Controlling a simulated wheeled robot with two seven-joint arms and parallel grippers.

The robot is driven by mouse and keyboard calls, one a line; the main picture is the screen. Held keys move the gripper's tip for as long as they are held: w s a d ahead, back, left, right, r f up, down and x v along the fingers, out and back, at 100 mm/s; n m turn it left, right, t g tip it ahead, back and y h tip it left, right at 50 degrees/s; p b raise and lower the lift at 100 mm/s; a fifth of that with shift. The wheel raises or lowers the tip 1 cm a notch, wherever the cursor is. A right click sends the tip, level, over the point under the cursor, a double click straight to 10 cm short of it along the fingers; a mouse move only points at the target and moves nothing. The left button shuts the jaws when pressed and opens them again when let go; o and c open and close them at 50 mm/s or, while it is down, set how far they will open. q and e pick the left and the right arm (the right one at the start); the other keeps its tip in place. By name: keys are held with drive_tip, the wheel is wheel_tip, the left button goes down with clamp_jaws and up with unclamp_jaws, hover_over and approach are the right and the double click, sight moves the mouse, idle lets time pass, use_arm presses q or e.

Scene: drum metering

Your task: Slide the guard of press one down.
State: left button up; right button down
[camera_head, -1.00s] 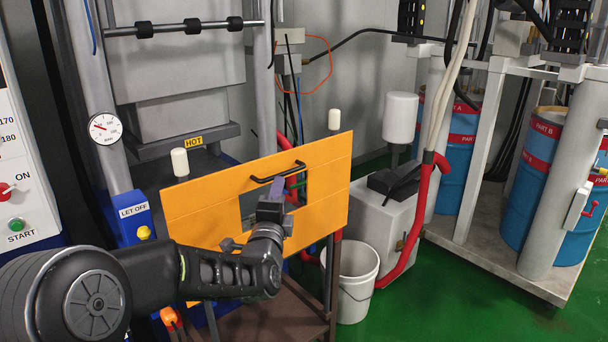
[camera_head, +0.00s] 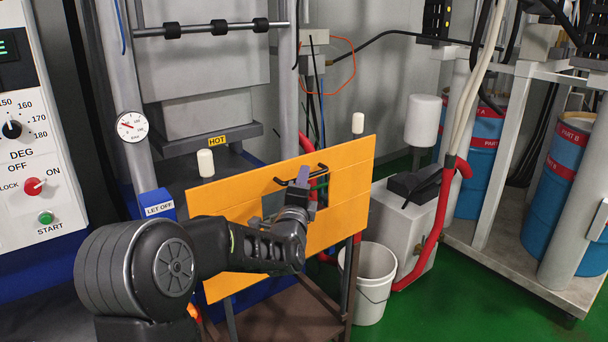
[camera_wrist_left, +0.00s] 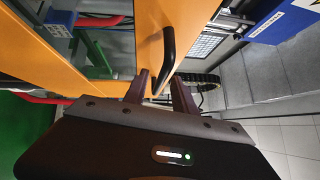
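The guard of press one is a flat orange panel (camera_head: 343,190) with a black bar handle (camera_head: 322,170) at its upper middle. It stands tilted in the head view between two white-capped posts, in front of the press. In the left wrist view the handle (camera_wrist_left: 168,45) runs down toward my left gripper (camera_wrist_left: 160,82), whose two fingers are apart, with the bar's lower end between their tips. In the head view my left gripper (camera_head: 302,178) is at the handle, its arm hiding part of the panel and its window. My right gripper is not in view.
The press (camera_head: 207,60) with a HOT label stands behind the guard. A control panel (camera_head: 30,150) is at the left. A white bucket (camera_head: 368,285) and a grey box (camera_head: 402,225) with red hoses stand to the right.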

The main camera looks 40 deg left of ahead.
use_arm(q)
drive_tip(key=shift+x, duration=0.85)
drive_tip(key=shift+c, duration=0.4)
clamp_jaws()
idle(0.4)
